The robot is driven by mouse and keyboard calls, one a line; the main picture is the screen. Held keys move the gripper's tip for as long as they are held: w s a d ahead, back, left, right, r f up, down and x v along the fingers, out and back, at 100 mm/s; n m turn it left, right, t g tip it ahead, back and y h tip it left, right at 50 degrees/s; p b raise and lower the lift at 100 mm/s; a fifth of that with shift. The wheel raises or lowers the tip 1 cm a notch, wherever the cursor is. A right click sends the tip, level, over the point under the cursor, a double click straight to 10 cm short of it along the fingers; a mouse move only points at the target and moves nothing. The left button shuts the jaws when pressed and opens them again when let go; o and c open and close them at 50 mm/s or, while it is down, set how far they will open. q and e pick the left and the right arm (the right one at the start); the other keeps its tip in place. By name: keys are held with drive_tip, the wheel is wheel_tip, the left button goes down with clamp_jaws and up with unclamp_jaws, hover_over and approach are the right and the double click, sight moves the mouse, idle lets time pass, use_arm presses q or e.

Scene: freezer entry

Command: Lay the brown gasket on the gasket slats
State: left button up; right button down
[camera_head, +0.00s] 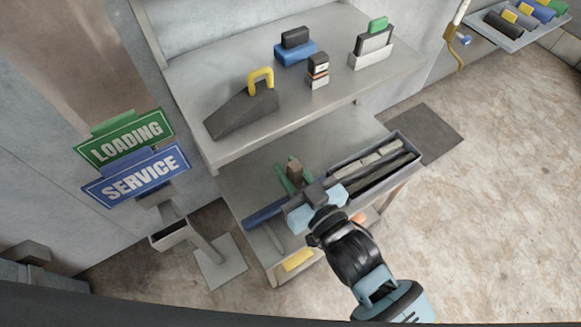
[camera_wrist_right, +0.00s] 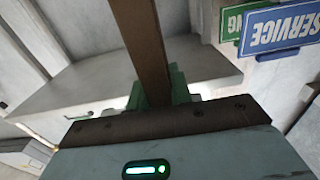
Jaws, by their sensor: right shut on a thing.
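My right gripper (camera_head: 292,177) is over the lower shelf, left of the long tray. It is shut on the brown gasket (camera_head: 294,167), a straight bar seen nearly end-on. In the right wrist view the gasket (camera_wrist_right: 140,40) runs up and away from between the green fingers (camera_wrist_right: 158,90). A long grey tray (camera_head: 416,148) on the lower shelf holds pale and dark lengthwise bars, which may be the gasket slats (camera_head: 370,163). The gasket is apart from these bars. My left gripper is not in view.
The upper shelf (camera_head: 210,85) overhangs the back and carries a dark wedge (camera_head: 242,108) with a yellow handle and several small blocks. A blue strip (camera_head: 264,216) lies left of the gripper. LOADING (camera_head: 125,140) and SERVICE (camera_head: 138,175) signs stand at left. Floor at right is open.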

drive_tip(key=shift+f, duration=0.35)
drive_tip(key=c, duration=1.3)
unclamp_jaws()
drive_tip(key=shift+o, duration=0.2)
drive_tip(key=shift+r, duration=0.1)
